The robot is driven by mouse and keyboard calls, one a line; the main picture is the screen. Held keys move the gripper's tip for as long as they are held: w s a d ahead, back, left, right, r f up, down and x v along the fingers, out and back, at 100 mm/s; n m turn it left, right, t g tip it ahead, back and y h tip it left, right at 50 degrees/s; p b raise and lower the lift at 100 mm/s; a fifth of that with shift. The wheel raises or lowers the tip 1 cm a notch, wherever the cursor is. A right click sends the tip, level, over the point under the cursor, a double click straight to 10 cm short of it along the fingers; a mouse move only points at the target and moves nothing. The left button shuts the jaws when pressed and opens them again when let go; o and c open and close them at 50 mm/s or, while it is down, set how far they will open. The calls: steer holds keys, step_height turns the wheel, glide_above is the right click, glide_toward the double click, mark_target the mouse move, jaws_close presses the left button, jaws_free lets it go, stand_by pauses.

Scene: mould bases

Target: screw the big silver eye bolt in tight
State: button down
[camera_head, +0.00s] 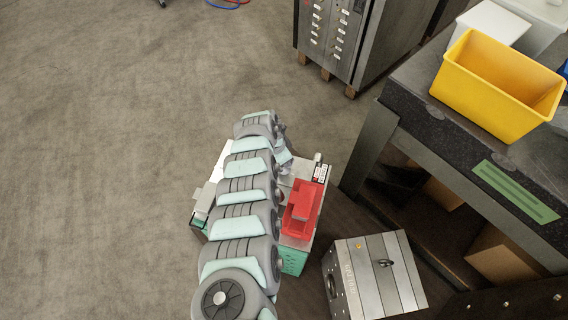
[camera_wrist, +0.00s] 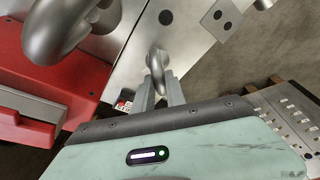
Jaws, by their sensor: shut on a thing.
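In the wrist view a silver eye bolt (camera_wrist: 155,62) stands at a bare grey metal plate, its ring seen nearly edge-on. My gripper (camera_wrist: 160,88) is shut on this ring, with one finger on each side. The bolt's shank and thread are hidden, so I cannot tell how deep it sits. In the head view my arm hides the gripper and the held bolt.
The red tray (camera_head: 302,208) lies on the cart top. A steel mould block (camera_head: 348,279) with a dark eye bolt (camera_head: 385,263) stands at lower right. A workbench (camera_head: 420,114) carries a yellow bin (camera_head: 485,92). Floor at left is clear.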

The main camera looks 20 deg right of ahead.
steer(key=shift+w+f+m+g+b, duration=0.15)
steer(key=shift+m+b, duration=0.55)
steer(key=shift+b, duration=0.45)
steer(key=shift+f+m+g+b, duration=0.15)
steer(key=shift+m+b, duration=0.55)
steer(key=shift+b, duration=0.4)
steer(key=shift+r+m+b, duration=0.25)
steer(key=shift+m+b, duration=0.25)
steer(key=shift+b, duration=0.15)
steer(key=shift+f+m+b, duration=0.25)
steer(key=shift+m+b, duration=0.05)
steer(key=shift+b, duration=0.6)
steer(key=m+g+b, duration=0.1)
steer(key=m+b, duration=0.1)
steer(key=b, duration=0.3)
steer(key=shift+b, duration=0.3)
steer(key=shift+r+m+b, duration=0.15)
steer(key=shift+m+b, duration=0.45)
steer(key=shift+b, duration=0.4)
steer(key=shift+r, duration=0.15)
steer(key=c, duration=1.3)
jaws_free()
